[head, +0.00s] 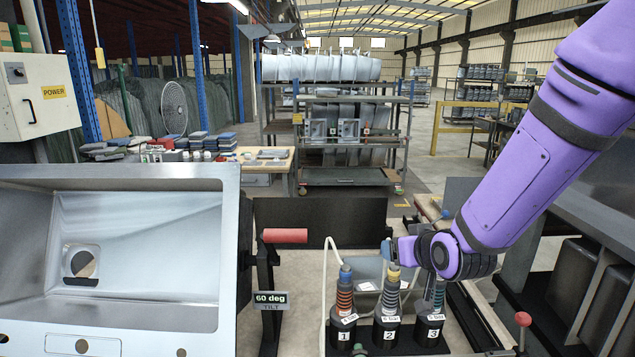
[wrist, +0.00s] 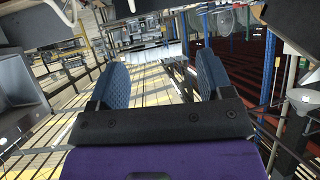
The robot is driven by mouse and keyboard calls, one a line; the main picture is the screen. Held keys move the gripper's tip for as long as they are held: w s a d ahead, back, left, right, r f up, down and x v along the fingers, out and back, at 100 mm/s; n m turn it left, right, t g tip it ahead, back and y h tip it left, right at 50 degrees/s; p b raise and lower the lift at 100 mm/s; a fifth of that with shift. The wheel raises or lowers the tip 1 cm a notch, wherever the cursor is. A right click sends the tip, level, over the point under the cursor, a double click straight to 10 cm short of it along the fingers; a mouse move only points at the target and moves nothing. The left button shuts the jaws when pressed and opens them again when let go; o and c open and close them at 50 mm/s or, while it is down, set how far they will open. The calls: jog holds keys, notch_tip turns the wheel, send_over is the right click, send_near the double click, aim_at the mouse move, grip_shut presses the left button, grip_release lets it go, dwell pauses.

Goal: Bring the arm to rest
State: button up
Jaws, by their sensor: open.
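My purple arm comes down from the upper right in the head view. My gripper (head: 388,250) is at its lower end, just above and behind the row of numbered tools. In the wrist view my gripper (wrist: 165,85) shows two blue pads held wide apart with nothing between them. The wrist view looks out over the hall, tilted. In the head view the gripper is seen from the side, so the gap between its fingers is hidden there.
A steel sink (head: 140,250) fills the left, with a red handle (head: 285,236) and a "60 deg" sign (head: 270,299) beside it. Tools 1 (head: 345,300), 2 (head: 390,305) and 3 (head: 432,310) stand upright below my gripper. A loaded rack (head: 335,175) stands behind.

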jog(key=s+d+r+g+h, duration=0.1)
jog(key=s+d+r+g, duration=0.2)
jog(key=s+d+r, duration=0.55)
jog(key=s+d+r+m+g, duration=0.1)
jog(key=s+d+r, duration=0.1)
jog(key=s, duration=0.7)
jog(key=s+d+r+m+g+h, duration=0.1)
jog(key=s+r+g, duration=0.1)
jog(key=s+r, duration=0.3)
jog(key=s, duration=0.4)
jog(key=shift+s+d+r+h, duration=0.2)
jog(key=shift+d+r+h, duration=0.1)
jog(key=shift+d, duration=0.05)
